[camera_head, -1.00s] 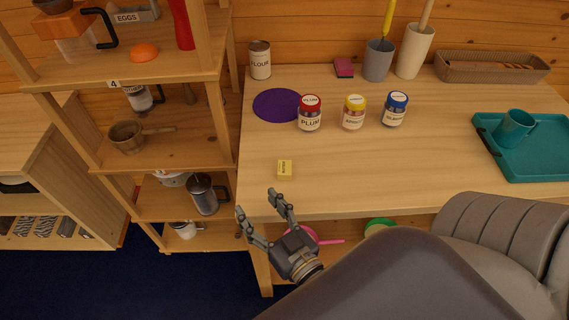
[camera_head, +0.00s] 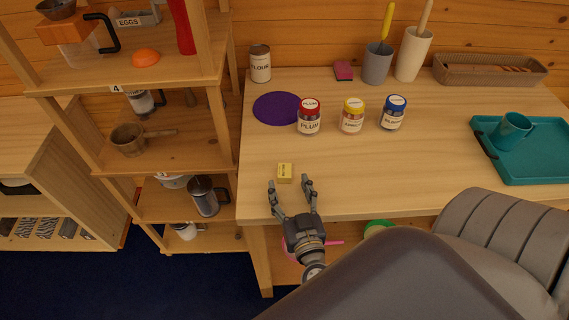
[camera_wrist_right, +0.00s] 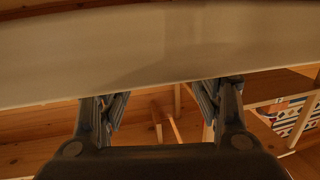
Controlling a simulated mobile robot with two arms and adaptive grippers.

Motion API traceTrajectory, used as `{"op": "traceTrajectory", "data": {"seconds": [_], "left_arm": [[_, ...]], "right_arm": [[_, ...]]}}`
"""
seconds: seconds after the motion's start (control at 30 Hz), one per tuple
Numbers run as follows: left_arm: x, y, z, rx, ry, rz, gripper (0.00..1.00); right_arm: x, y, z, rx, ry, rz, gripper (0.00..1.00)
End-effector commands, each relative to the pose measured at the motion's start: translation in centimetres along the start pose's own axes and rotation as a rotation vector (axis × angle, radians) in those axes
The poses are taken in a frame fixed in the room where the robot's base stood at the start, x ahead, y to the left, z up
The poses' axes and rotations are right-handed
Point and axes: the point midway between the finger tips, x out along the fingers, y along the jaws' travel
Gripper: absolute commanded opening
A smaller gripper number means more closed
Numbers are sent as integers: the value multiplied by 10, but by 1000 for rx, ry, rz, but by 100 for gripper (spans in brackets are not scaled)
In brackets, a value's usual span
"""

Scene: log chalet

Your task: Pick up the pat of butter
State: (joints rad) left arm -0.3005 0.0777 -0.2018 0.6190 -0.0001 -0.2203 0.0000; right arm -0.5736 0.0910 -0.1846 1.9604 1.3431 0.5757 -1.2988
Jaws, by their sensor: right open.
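The pat of butter (camera_head: 285,173) is a small yellow block with a label, lying on the wooden table (camera_head: 370,175) near its front edge. My right gripper (camera_head: 291,184) is open and empty, its two fingers pointing at the butter from the near side at the table's front edge. In the head view the fingertips appear just short of the butter, one to each side. In the right wrist view the open gripper (camera_wrist_right: 160,98) faces the pale table edge (camera_wrist_right: 120,50), and the butter does not show. My left gripper is not in view.
Behind the butter stand a plum jar (camera_head: 308,118), a yellow-lidded jar (camera_head: 352,117) and a blue-lidded jar (camera_head: 393,114). A purple round mat (camera_head: 272,107) lies at back left. A teal tray (camera_head: 545,170) with a mug is at right. Shelves (camera_head: 185,150) stand left. Table around the butter is clear.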

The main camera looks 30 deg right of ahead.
Motion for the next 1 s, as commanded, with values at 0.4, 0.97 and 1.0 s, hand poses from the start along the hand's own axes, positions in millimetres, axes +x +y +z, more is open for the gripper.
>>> {"op": "traceTrajectory", "data": {"seconds": [0.4, 0.97, 1.0], "left_arm": [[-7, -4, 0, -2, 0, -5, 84], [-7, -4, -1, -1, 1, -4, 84], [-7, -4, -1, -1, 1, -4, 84]], "right_arm": [[42, 1, -2, 0, 1, -1, 59], [41, 1, -2, 0, 1, -1, 8], [41, 1, -2, 0, 1, -1, 8]]}}
